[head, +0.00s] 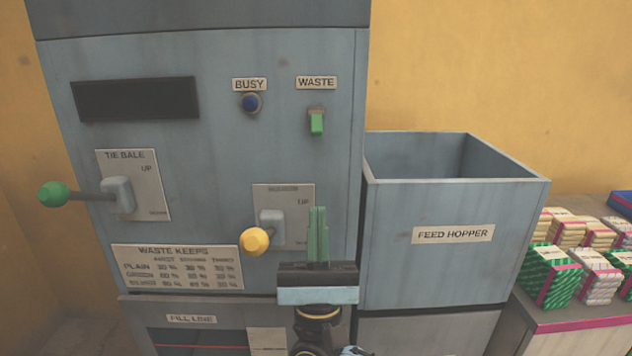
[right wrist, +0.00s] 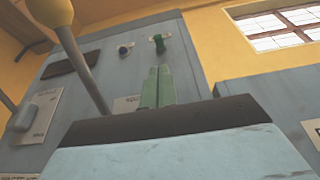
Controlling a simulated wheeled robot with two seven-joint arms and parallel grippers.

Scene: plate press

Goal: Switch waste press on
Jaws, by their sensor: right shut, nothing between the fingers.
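The waste press (head: 220,60) is a grey-blue cabinet. Its green rocker switch (head: 316,122) sits under the WASTE label (head: 316,83) at the upper right of the panel. A dark blue BUSY lamp (head: 251,103) is left of it. My right gripper (head: 318,210) is shut and empty, its green fingers pointing up, below the switch and apart from it in the picture. In the right wrist view the fingers (right wrist: 158,70) point toward the switch (right wrist: 159,42) on the panel above. My left gripper is not in view.
A yellow-knobbed lever (head: 254,241) stands out just left of my right gripper. A green-knobbed TIE BALE lever (head: 53,194) sticks out further left. The open feed hopper (head: 440,240) is on the right, beside a table with several wrapped packets (head: 552,275). A dark display (head: 135,98) is at upper left.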

